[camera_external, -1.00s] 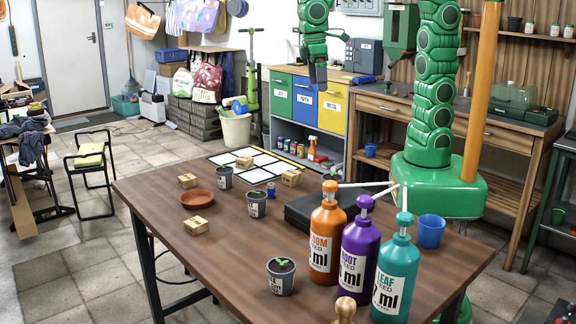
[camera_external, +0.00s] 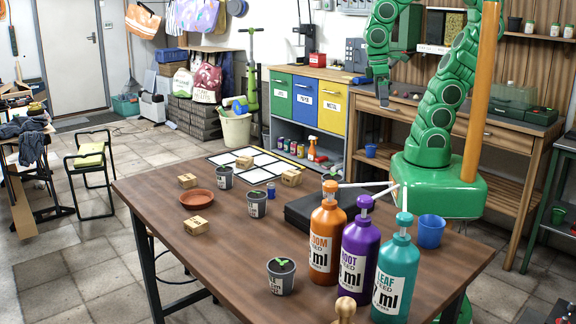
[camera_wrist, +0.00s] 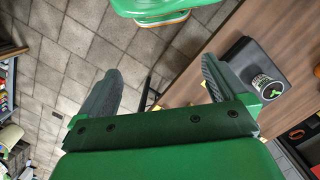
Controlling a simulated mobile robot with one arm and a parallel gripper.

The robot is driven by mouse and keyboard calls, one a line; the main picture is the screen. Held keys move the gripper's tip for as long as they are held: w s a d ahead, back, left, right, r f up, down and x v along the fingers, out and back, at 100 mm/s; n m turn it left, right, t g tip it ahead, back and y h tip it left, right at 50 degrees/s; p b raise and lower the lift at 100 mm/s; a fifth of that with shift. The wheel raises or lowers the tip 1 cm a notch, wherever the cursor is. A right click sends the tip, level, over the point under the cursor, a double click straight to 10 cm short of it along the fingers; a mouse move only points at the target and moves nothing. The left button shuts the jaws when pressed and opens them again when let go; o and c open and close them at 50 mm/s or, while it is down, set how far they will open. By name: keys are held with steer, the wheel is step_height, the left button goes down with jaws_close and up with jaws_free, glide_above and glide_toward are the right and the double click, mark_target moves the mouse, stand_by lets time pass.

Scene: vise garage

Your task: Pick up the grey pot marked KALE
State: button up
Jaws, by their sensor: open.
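Several small grey pots with seedlings stand on the brown table (camera_external: 150,185): one near the front edge (camera_external: 281,278), one mid-table (camera_external: 256,205), one farther back (camera_external: 224,177), and one partly hidden behind the orange bottle. Their labels are too small to read, so I cannot tell which is marked KALE. My gripper (camera_external: 382,94) hangs high above and beyond the table, away from these pots. In the wrist view my gripper (camera_wrist: 160,72) is open with nothing between its fingers. A dark grey object with a white label and green mark (camera_wrist: 267,86) shows beyond the right finger.
Orange, purple (camera_external: 359,255) and teal (camera_external: 396,277) pump bottles stand tall at the table's right. The front left is clear.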

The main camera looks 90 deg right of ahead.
steer(key=shift+s+d+f, duration=0.1)
steer(key=shift+s+f, duration=0.15)
steer(key=shift+s, duration=0.3)
steer(key=shift+c, duration=0.2)
steer(key=c, duration=0.5)
